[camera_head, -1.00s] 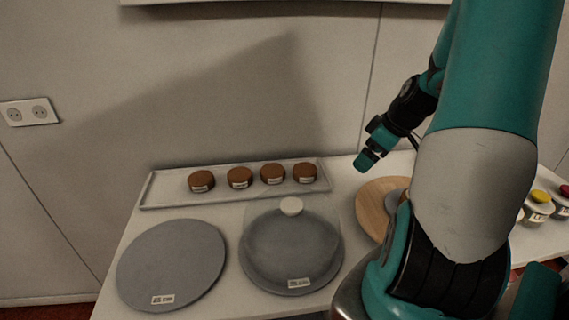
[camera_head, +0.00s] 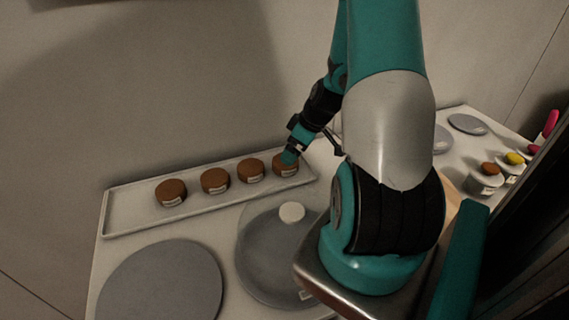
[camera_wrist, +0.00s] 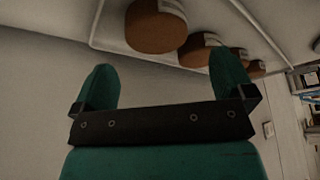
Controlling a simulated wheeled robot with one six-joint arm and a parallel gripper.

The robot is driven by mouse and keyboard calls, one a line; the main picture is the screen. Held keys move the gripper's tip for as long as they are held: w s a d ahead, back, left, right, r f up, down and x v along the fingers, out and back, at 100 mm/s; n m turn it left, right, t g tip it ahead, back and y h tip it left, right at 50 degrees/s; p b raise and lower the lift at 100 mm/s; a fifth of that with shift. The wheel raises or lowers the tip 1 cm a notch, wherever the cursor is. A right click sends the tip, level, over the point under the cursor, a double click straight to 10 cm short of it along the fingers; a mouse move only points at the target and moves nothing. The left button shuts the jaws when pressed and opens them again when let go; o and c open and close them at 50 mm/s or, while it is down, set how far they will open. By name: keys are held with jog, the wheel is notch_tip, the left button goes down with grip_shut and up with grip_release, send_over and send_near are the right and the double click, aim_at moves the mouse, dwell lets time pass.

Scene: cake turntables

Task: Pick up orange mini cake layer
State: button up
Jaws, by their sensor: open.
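Several round orange-brown mini cake layers with white labels stand in a row on a pale tray (camera_head: 125,226); I cannot read the labels, so I cannot tell which one is meant. The rightmost cake layer (camera_head: 281,170) is partly hidden behind my gripper (camera_head: 290,157). In the wrist view my gripper (camera_wrist: 164,75) is open and empty. The nearest cake layer (camera_wrist: 156,27) lies beyond the fingertips, roughly in line with the gap between them. The second cake layer (camera_wrist: 199,49) and others recede to the right.
A grey disc (camera_head: 165,285) and a clear dome (camera_head: 262,240) with a white knob stand in front of the tray. At the right are grey discs (camera_head: 468,124) and small stands with an orange-brown top (camera_head: 490,169) and a yellow top (camera_head: 514,158). A wall rises behind the tray.

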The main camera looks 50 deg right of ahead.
aim_at(279, 168)
jog(key=x, duration=0.3)
jog(key=p+x, duration=0.1)
jog(key=x, duration=0.3)
jog(key=shift+w+d+f, duration=0.15)
jog(key=shift+w+d, duration=0.05)
jog(key=shift+w, duration=0.1)
jog(key=c, duration=0.8)
